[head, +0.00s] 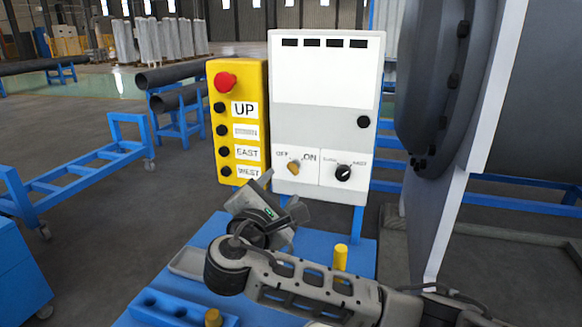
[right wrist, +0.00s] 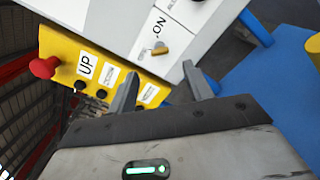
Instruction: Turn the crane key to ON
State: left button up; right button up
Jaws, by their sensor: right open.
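The crane key (head: 293,168) is a small yellow handle on the lower left of the grey-white control box (head: 318,125), under the OFF and ON labels. Which label it points at is too small to tell. My right gripper (head: 281,190) is open and empty, just below and in front of the key. In the right wrist view the key (right wrist: 160,50) lies beyond the two spread fingertips (right wrist: 162,72), roughly centred between them and apart from both. My left gripper is not in view.
A yellow pendant box (head: 237,165) with a red stop button (head: 225,81) stands directly left of the control box. A black selector knob (head: 343,173) is right of the key. A blue bench (head: 200,250) lies below; a large dark flanged shell (head: 430,90) stands at right.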

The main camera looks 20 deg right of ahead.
aim_at(291, 171)
jog(key=p+x, duration=0.1)
jog(key=x, duration=0.7)
jog(key=shift+w+d, duration=0.2)
jog(key=shift+w, duration=0.1)
jog(key=c, duration=1)
